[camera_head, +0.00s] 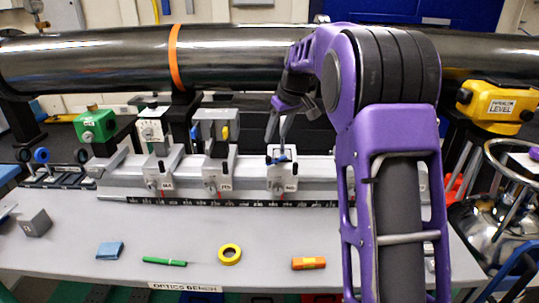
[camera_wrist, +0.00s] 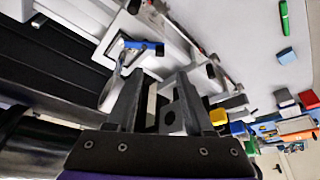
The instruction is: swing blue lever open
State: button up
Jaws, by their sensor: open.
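The blue lever (camera_head: 281,158) is a small blue bar on top of a grey rail carriage (camera_head: 281,181), the right one of three clear in the head view. In the wrist view the blue lever (camera_wrist: 143,46) lies just beyond my fingertips, on the pale carriage. My gripper (camera_head: 279,138) points down over that carriage, its tips just above the lever. In the wrist view my gripper (camera_wrist: 163,82) has its fingers apart with nothing held between them. Whether a finger touches the lever I cannot tell.
A black pipe with an orange band (camera_head: 174,57) runs behind the rail. Left carriages hold a white dial unit (camera_head: 151,129) and a grey unit with a yellow part (camera_head: 217,128). Yellow tape (camera_head: 229,254), a green pen (camera_head: 164,262) and an orange block (camera_head: 308,263) lie on the open bench front.

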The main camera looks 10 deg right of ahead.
aim_at(269, 157)
jog(key=x, duration=0.9)
jog(key=shift+w+f, duration=0.15)
jog(key=shift+f, duration=0.2)
jog(key=shift+c, duration=0.3)
grip_shut()
